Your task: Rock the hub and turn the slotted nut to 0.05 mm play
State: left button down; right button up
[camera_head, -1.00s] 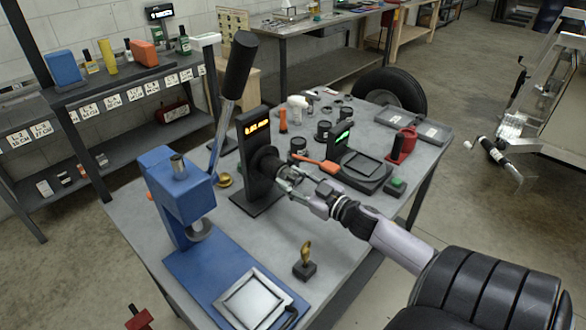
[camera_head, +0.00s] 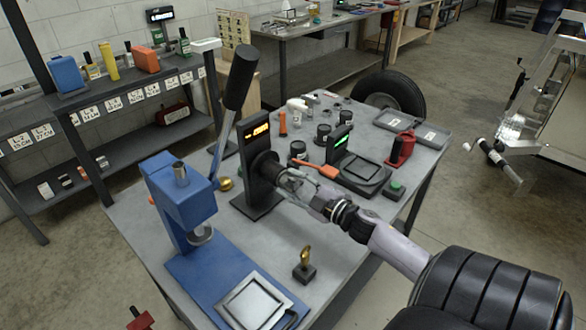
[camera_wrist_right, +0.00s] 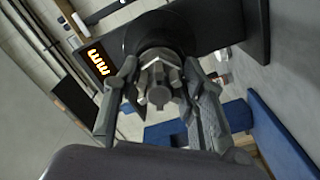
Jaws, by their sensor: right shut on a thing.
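The hub (camera_head: 264,167) is a dark round part on the front of a black upright stand (camera_head: 253,142) with a lit orange display, whose digits I cannot read. In the right wrist view the grey slotted nut (camera_wrist_right: 160,72) sits around the end of a spindle, in front of the dark hub (camera_wrist_right: 150,35). My right gripper (camera_head: 286,179) is at the hub's front, its fingers shut on the nut from both sides; it also shows in the right wrist view (camera_wrist_right: 158,98). The fingers partly cover the nut. My left gripper is not in view.
A blue press (camera_head: 180,195) with a long lever stands left of the stand. A small brass piece on a dark base (camera_head: 304,265) is in front. An orange-handled tool (camera_head: 318,168), a green-display scale (camera_head: 365,172) and a red device (camera_head: 401,150) lie to the right.

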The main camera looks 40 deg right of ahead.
jog(key=shift+n, duration=2)
jog(key=o, duration=1.2)
jog(key=shift+c, duration=0.2)
jog(key=shift+s, duration=0.15)
jog(key=s+d, duration=0.1)
jog(key=s, duration=1)
jog(key=shift+s, duration=0.35)
